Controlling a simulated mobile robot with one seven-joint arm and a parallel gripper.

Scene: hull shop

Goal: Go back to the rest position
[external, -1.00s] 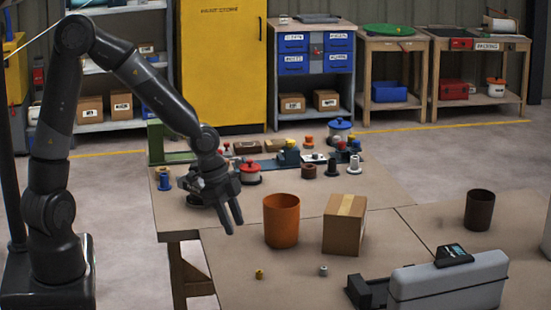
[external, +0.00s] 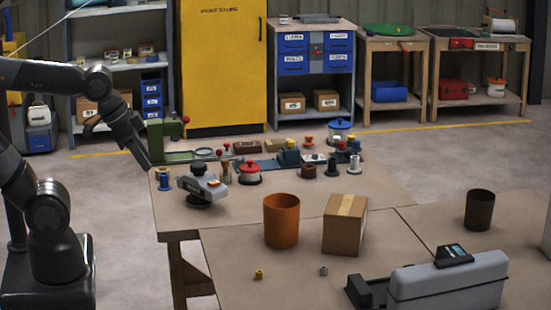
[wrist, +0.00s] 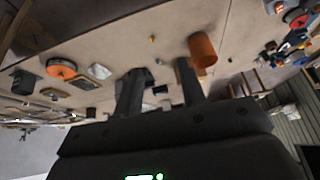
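My gripper (external: 142,152) is at the left end of the workbench (external: 235,212) in the external view, off its far left edge, fingers pointing down and to the right. In the wrist view my gripper (wrist: 158,70) shows two dark fingers standing apart, with nothing held between them. A grey device on a round black base (external: 203,188) stands on the bench to the right of my gripper, clear of it. The picture is too small to show fine details of the fingertips.
On the bench are an orange bin (external: 281,222), a cardboard box (external: 344,224), a dark cup (external: 479,210), a grey case (external: 450,282) and a red-lidded pot (external: 249,173). A blue spool (external: 164,180) stands near my gripper. Shelves (external: 120,62) are behind.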

